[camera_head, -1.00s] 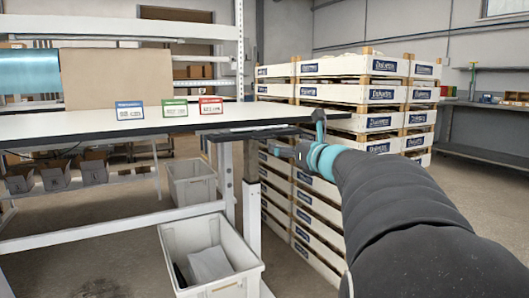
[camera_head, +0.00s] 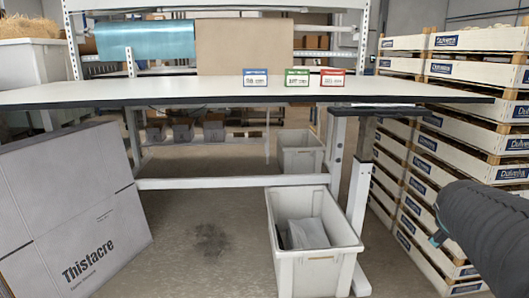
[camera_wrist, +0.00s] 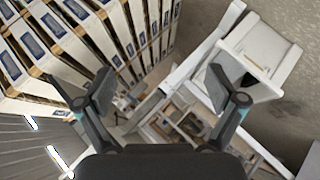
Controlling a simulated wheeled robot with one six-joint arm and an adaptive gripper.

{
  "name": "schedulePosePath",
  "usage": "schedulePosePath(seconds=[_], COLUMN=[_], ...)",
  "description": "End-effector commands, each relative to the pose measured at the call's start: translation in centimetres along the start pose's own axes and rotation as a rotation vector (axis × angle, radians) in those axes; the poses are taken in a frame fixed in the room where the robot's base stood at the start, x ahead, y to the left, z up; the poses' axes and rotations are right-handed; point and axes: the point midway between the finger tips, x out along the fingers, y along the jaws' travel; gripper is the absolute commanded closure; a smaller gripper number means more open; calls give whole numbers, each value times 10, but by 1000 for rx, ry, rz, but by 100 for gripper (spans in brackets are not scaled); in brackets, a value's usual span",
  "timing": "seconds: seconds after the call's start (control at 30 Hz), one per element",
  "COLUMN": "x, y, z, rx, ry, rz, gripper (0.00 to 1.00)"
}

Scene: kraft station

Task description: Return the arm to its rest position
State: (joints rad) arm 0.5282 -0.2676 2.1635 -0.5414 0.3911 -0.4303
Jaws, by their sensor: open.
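My gripper (camera_wrist: 160,92) shows in the wrist view with its two dark fingers spread apart and nothing between them. Beyond it, the wrist view shows stacked crates at the left and a bin at the right. In the head view my dark arm is at the lower right, in front of the stacked crates.
Stacked crates (camera_head: 430,185) rise at right. A large Thistacre box (camera_head: 70,215) leans at left.

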Motion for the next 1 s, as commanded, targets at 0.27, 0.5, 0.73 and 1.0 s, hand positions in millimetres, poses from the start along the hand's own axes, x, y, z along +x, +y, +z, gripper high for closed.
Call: schedulePosePath(seconds=[0.27, 0.5, 0.73, 1.0], x=[-97, -184, -213, -213], y=[-152, -233, -239, -240], z=[34, 37, 25, 24], rx=[518, 534, 465, 456], ry=[-219, -188, -88, -85], rz=[-375, -609, -640, -643], gripper=[6, 6, 6, 6])
